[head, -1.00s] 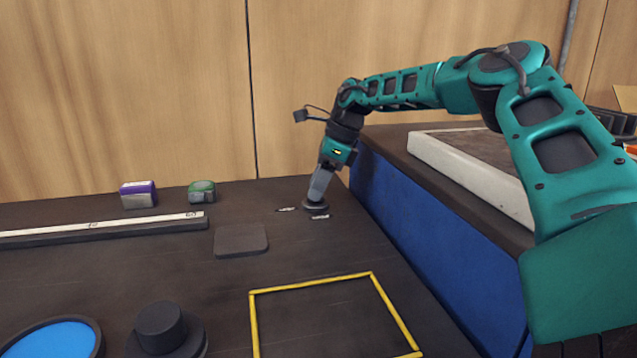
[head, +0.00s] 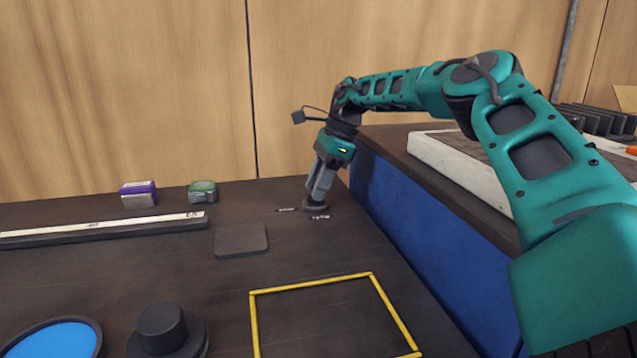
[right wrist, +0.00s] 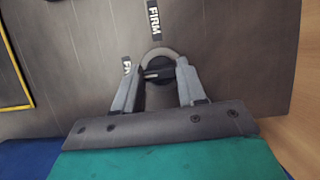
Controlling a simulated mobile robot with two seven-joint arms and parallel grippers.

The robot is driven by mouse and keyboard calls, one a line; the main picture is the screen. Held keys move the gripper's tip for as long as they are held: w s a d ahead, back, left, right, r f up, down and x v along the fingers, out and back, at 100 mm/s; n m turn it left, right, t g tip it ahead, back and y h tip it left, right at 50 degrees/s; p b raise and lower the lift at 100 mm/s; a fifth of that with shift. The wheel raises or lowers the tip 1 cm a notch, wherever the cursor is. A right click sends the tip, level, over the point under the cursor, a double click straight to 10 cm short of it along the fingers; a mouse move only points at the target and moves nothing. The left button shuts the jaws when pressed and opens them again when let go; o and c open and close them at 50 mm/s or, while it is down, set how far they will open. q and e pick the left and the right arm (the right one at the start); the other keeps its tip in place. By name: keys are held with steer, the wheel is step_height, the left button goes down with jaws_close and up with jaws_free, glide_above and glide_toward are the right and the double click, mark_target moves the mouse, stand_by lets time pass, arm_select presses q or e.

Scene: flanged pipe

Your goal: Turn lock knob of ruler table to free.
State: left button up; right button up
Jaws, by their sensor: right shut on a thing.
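The lock knob (head: 315,208) is a small dark round piece on the dark table top, near the table's right edge. My right gripper (head: 317,196) points down onto it and is shut on it. In the right wrist view the two grey fingers of the gripper (right wrist: 157,73) stand on either side of the knob's dark grip bar, over its round base (right wrist: 159,52). A second label (right wrist: 126,67) is partly hidden by a finger. My left gripper is not in view.
A ruler (head: 100,228) lies at the left, with a purple box (head: 138,194) and a green tape measure (head: 202,191) behind it. A dark pad (head: 241,240), a yellow frame (head: 311,286) and a black knobbed disc (head: 161,325) are nearer. A blue-sided bench (head: 430,245) stands right.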

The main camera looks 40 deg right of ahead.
steer(key=o, duration=1.1)
steer(key=shift+c, duration=0.2)
steer(key=p+v, duration=0.3)
steer(key=v, duration=1)
steer(key=shift+p, duration=0.4)
